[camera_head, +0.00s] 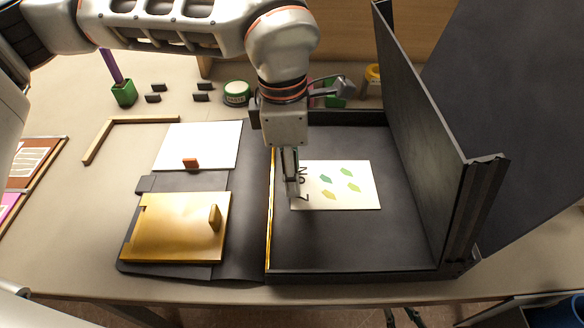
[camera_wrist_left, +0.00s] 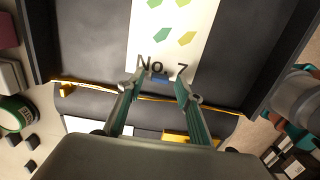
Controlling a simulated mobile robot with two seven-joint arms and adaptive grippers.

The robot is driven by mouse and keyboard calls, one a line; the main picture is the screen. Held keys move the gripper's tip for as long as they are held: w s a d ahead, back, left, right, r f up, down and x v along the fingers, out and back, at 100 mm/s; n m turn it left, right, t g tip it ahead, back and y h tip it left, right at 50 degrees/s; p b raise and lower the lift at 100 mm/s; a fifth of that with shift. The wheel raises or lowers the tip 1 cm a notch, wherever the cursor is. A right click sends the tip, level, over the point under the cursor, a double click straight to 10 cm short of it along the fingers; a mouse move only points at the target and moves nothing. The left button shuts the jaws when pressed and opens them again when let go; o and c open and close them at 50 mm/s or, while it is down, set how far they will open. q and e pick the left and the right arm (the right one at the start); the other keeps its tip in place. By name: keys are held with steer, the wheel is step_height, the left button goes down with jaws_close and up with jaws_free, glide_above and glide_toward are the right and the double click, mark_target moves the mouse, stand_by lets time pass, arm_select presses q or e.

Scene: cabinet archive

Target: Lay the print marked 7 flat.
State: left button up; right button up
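The print marked No. 7 (camera_head: 360,195), cream with green and yellow leaf shapes, is over the floor of the black box (camera_head: 335,245). It looks level; I cannot tell whether it touches the floor. It also shows in the left wrist view (camera_wrist_left: 172,45). My left gripper (camera_head: 292,192) points down at its lettered left edge. In the left wrist view my left gripper's fingertips (camera_wrist_left: 161,80) stand on either side of a small blue piece (camera_wrist_left: 160,77) at that edge. Whether they clamp it is unclear. My right gripper (camera_wrist_left: 287,125) seems partly visible beyond the box's near side.
The box's tall lid or wall (camera_head: 425,130) rises at the right. On the left flap lie a white sheet (camera_head: 215,140) with an orange block and a gold plate (camera_head: 170,235) with a knob. A wooden corner piece (camera_head: 100,135), small dark blocks and a green tin (camera_head: 236,92) stand behind.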

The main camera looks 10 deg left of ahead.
arm_select(q)
steer(key=shift+r, duration=0.1)
arm_select(e)
steer(key=shift+r, duration=0.1)
